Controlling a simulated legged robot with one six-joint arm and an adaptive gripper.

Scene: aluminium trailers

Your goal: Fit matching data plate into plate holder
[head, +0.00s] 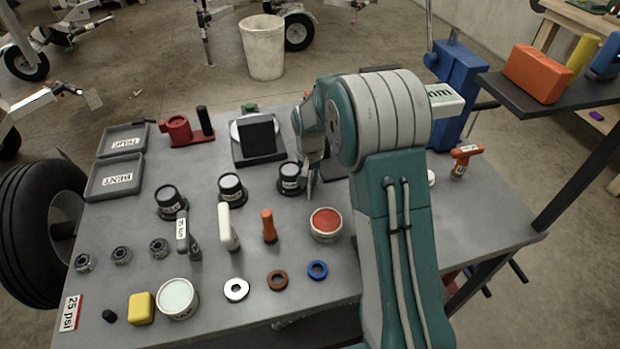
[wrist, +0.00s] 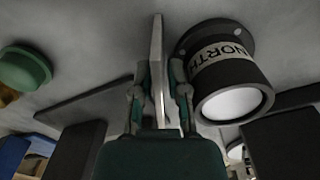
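My gripper (wrist: 158,85) is shut on a thin, pale plate (wrist: 157,45), seen edge-on between the two fingers in the wrist view. Its face and any lettering cannot be read. In the head view my gripper (head: 311,172) is low over the table, just right of a black capped cylinder (head: 290,177). The wrist view shows a cylinder labelled NORTH (wrist: 222,58) close to the right of the plate. A black stand with a square upright panel (head: 257,136) is left of my gripper. I cannot tell whether it is the plate holder. A dark flat piece (head: 335,163) is partly hidden behind my arm.
Two more black cylinders (head: 231,187) stand left on the grey table (head: 120,225). Nearer are handled tools (head: 228,228), a red-topped tin (head: 326,223) and several rings (head: 277,280). Grey trays (head: 116,177) lie at the left. A blue machine (head: 455,85) stands behind right.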

